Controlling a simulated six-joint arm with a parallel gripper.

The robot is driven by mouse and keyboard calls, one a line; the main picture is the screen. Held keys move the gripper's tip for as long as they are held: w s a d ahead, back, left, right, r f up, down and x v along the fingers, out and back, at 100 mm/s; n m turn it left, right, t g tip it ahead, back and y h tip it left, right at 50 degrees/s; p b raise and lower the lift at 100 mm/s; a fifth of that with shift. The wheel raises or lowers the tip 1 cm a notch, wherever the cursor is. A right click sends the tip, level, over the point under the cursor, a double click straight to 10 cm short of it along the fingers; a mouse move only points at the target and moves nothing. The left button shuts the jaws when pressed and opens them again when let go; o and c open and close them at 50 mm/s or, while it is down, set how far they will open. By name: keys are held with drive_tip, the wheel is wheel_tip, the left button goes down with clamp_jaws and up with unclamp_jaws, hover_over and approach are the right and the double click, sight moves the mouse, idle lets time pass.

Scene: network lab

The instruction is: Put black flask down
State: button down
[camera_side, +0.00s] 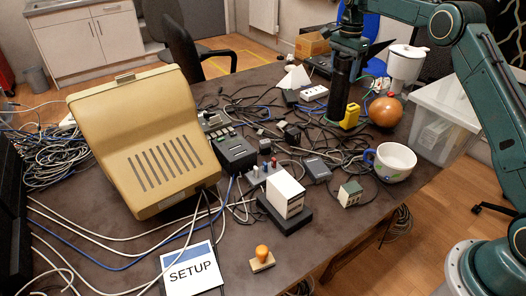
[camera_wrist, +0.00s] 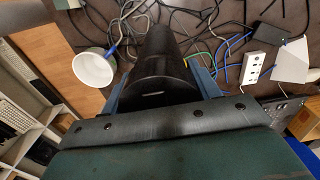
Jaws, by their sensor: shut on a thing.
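The black flask (camera_side: 339,92) is a tall dark cylinder, upright under my gripper (camera_side: 350,50) at the back right of the table (camera_side: 130,240). In the wrist view, the flask (camera_wrist: 160,62) sits between the two fingers of my gripper (camera_wrist: 165,85), which is shut on its upper part. The flask's lower end is close to the table top among cables, just left of a yellow object (camera_side: 350,116). I cannot tell whether its base touches the table.
A mug (camera_side: 392,162) stands nearer the front. Tangled cables (camera_side: 290,130) cover the table's middle. A large beige case (camera_side: 145,140) fills the left. A power strip (camera_side: 314,92) lies left of the flask.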

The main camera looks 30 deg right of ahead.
sight(338, 104)
wheel_tip(338, 104, down, 8)
drive_tip(key=shift+r, duration=0.1)
drive_tip(key=shift+f, duration=0.2)
drive_tip(key=shift+f, duration=2.15)
drive_tip(key=shift+c, duration=1.9)
unclamp_jaws()
wheel_tip(338, 104, up, 12)
drive_tip(key=shift+f, duration=0.1)
drive_tip(key=shift+r, duration=0.2)
